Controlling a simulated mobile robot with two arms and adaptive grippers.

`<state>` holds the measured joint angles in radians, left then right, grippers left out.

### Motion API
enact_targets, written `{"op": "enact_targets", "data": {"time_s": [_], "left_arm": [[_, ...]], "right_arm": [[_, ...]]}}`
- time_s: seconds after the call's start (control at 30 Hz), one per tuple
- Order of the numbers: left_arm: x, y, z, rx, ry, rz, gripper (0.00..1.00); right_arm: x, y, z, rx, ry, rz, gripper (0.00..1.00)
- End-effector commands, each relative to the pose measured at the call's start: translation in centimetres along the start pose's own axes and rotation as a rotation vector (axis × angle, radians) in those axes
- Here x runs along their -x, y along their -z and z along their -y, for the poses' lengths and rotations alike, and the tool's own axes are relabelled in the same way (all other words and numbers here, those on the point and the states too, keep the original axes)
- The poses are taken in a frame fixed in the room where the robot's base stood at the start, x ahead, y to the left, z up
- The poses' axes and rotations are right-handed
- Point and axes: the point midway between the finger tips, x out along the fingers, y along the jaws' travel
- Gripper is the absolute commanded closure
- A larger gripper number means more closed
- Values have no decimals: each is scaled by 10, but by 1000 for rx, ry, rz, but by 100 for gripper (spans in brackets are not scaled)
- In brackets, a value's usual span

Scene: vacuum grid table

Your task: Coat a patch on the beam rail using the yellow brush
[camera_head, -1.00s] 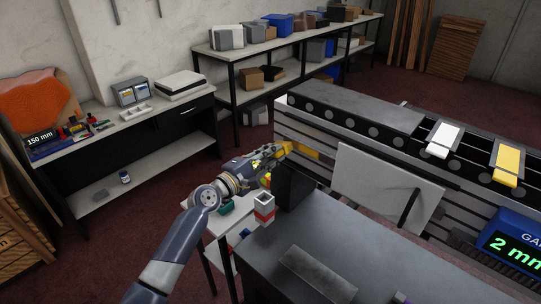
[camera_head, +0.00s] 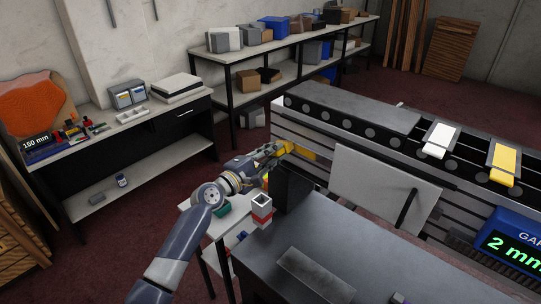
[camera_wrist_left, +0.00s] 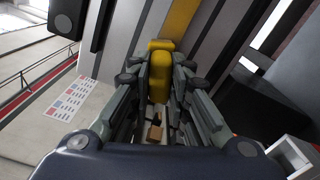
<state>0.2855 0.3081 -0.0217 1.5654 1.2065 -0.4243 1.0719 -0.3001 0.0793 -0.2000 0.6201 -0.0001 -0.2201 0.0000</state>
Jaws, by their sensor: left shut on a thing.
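My left gripper (camera_head: 268,156) is shut on the yellow brush (camera_head: 283,147), at the near side of the beam rail (camera_head: 330,175). The wrist view shows the brush's yellow body (camera_wrist_left: 159,75) between the fingers (camera_wrist_left: 160,85). A yellow strip (camera_head: 303,153) lies on the rail's slatted side just beyond the brush; it also shows in the wrist view (camera_wrist_left: 182,20). I cannot tell whether the brush touches the rail, as its tip is not clear. My right gripper is not in view.
A black block (camera_head: 294,187) and a red-and-white holder (camera_head: 261,211) stand just below my left gripper. A grey panel (camera_head: 385,190) leans before the rail. A white pad (camera_head: 439,138) and a yellow pad (camera_head: 505,163) lie on top. The dark table (camera_head: 350,250) is mostly clear.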

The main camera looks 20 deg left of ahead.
Motion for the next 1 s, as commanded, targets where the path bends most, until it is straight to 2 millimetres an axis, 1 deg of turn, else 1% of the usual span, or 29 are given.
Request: {"op": "enact_targets", "data": {"time_s": [0.17,0.27,0.6,0.7,0.87,1.0], "left_arm": [[-1,-1,0,0,0,0,100],[-1,-5,0,1,1,1,100],[1,-33,10,1,2,1,100],[1,-38,12,2,0,1,100],[-1,-37,14,0,-1,-1,100],[-1,-32,13,-1,0,-1,100]], "right_arm": [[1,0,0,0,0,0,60],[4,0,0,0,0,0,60],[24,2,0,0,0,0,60],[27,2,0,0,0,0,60],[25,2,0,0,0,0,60],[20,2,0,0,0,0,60]]}}
